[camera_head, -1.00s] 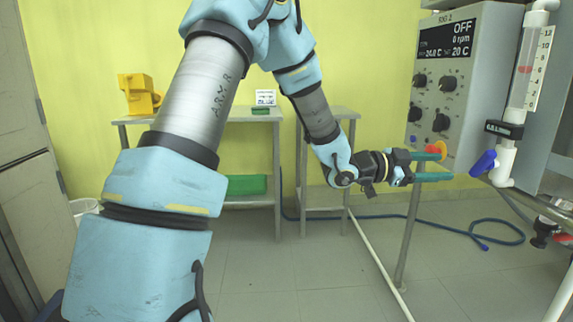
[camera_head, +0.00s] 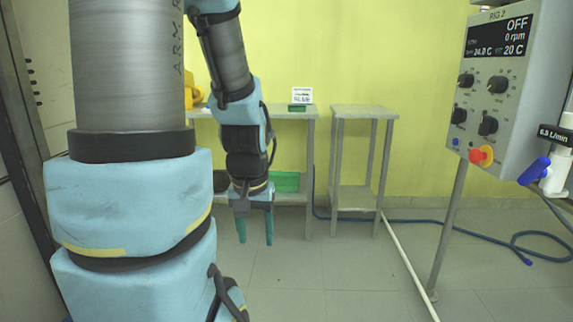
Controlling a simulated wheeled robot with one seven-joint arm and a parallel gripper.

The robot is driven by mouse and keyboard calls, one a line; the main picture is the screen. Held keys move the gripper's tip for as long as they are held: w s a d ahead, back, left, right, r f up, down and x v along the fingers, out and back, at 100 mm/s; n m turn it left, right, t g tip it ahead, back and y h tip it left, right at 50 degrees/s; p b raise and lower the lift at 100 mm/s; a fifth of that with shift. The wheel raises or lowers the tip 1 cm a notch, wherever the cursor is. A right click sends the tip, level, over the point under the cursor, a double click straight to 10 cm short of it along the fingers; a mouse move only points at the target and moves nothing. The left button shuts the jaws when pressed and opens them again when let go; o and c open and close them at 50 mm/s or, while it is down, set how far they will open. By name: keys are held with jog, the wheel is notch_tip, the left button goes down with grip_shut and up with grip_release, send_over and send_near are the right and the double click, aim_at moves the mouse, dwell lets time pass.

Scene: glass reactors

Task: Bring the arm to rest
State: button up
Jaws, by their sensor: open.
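My gripper (camera_head: 256,242) hangs at the end of my arm (camera_head: 240,130), left of the picture's middle. Its two green fingers point straight down, apart, with nothing between them. It hangs in front of the left metal table and appears clear of it. The upper part of my arm is cut off by the top edge of the picture.
The control box (camera_head: 498,90) with a red knob (camera_head: 481,155) stands at the right, on a post (camera_head: 449,225). A small table (camera_head: 364,112) and a longer table (camera_head: 300,114) stand at the yellow wall. A blue hose (camera_head: 430,221) lies on the floor.

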notch_tip(320, 180, up, 23)
jog(key=p, duration=2.2)
jog(key=shift+s+a+p, duration=0.15)
jog(key=shift+s+p, duration=0.25)
jog(key=shift+s, duration=0.05)
jog(key=shift+f, duration=0.15)
